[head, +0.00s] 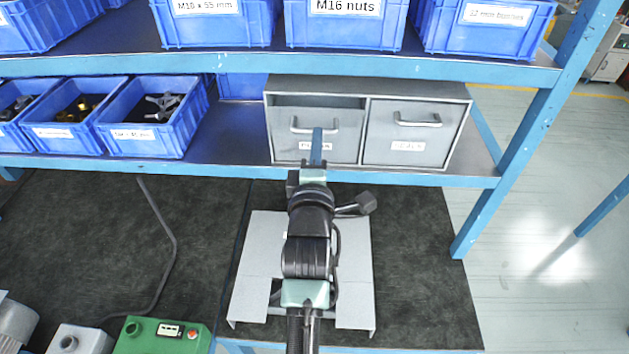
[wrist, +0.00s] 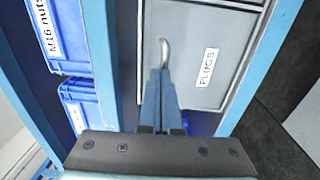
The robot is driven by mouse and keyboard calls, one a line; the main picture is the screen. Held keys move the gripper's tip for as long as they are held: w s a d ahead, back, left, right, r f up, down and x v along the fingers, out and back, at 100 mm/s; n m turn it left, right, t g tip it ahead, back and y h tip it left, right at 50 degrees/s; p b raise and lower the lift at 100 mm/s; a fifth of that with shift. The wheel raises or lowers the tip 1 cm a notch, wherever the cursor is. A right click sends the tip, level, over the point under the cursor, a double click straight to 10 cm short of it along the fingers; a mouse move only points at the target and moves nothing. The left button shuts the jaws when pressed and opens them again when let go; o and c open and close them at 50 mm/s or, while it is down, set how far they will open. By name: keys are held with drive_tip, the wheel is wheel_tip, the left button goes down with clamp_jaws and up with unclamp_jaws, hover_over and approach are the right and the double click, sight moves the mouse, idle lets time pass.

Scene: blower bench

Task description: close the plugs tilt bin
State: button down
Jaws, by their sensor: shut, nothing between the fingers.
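The plugs tilt bin (head: 341,136) is the left grey bin of a two-bin cabinet on the lower shelf. A dark gap shows above its front, which leans out a little at the top. Its label reads PLUGS in the wrist view (wrist: 207,67). Its bar handle (head: 299,126) is partly hidden behind my fingers; part of it shows in the wrist view (wrist: 164,52). My gripper (head: 317,132) is shut and empty, its blue fingertips (wrist: 160,72) in front of the bin at the handle. I cannot tell whether they touch it.
The right bin (head: 390,130), labelled SEALS, looks flush. Blue crates (head: 153,118) stand to the left on the lower shelf, and more (head: 345,30) on the shelf above. A blue upright (head: 530,125) stands at the right. The bench below holds a grey plate (head: 253,255) and a green box (head: 160,338).

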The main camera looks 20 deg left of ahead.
sight(319, 111)
drive_tip(key=shift+w+a+r+b, duration=0.15)
drive_tip(key=shift+w+r, duration=0.2)
drive_tip(key=shift+w, duration=0.3)
drive_tip(key=shift+w+a+r+b, duration=0.15)
drive_tip(key=shift+w+r, duration=0.2)
drive_tip(key=shift+w, duration=0.25)
drive_tip(key=shift+r, duration=0.35)
drive_tip(key=shift+s, duration=0.1)
